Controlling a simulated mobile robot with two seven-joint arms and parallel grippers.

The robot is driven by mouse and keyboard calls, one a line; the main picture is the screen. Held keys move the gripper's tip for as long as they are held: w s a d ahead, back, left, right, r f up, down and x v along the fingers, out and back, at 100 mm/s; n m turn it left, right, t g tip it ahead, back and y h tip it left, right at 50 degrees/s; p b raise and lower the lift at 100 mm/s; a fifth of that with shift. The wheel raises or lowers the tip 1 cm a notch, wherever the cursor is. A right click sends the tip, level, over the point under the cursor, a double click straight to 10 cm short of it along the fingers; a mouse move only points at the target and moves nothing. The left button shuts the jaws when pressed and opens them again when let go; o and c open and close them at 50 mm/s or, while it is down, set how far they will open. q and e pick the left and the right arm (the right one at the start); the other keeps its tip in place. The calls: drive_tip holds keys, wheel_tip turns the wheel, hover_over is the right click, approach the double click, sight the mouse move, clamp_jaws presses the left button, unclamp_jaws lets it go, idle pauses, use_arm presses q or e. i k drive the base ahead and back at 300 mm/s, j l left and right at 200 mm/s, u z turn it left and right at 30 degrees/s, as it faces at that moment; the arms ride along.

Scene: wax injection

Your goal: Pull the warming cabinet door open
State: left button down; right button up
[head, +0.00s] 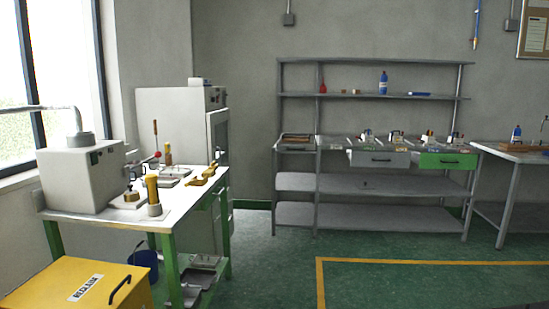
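The warming cabinet (170,110) is a tall pale grey cabinet at the left, against the back wall and behind the workbench. Its door (218,142) faces right and is seen at a steep angle; it looks shut. The lower part of the cabinet is partly hidden by the bench. Small controls show near its top right. Neither of my grippers is in the head view.
A green-legged workbench (100,225) with a grey machine (82,178) and tools stands before the cabinet. A yellow lidded box (60,290) is at the front left. Grey shelving (400,215) and a table (520,153) stand right. The green floor (270,265) between is clear.

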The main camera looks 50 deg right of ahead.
sight(213, 118)
drive_tip(key=z, duration=1.3)
drive_tip(key=i+l+z, duration=0.25)
drive_tip(key=i, duration=0.5)
drive_tip(key=i+z, duration=0.25)
drive_tip(key=i, duration=0.45)
drive_tip(key=i+u, duration=0.1)
drive_tip(key=i, duration=1.3)
drive_tip(key=i+l+u, duration=0.15)
drive_tip(key=i+u, duration=0.35)
drive_tip(key=i+l+u, duration=0.65)
drive_tip(key=u, duration=0.25)
drive_tip(key=i+l+u, duration=0.2)
drive_tip(key=u, duration=0.25)
drive_tip(key=i+l+u, duration=0.1)
drive_tip(key=l+u, duration=0.8)
drive_tip(key=i+j, duration=0.05)
drive_tip(key=j, duration=0.05)
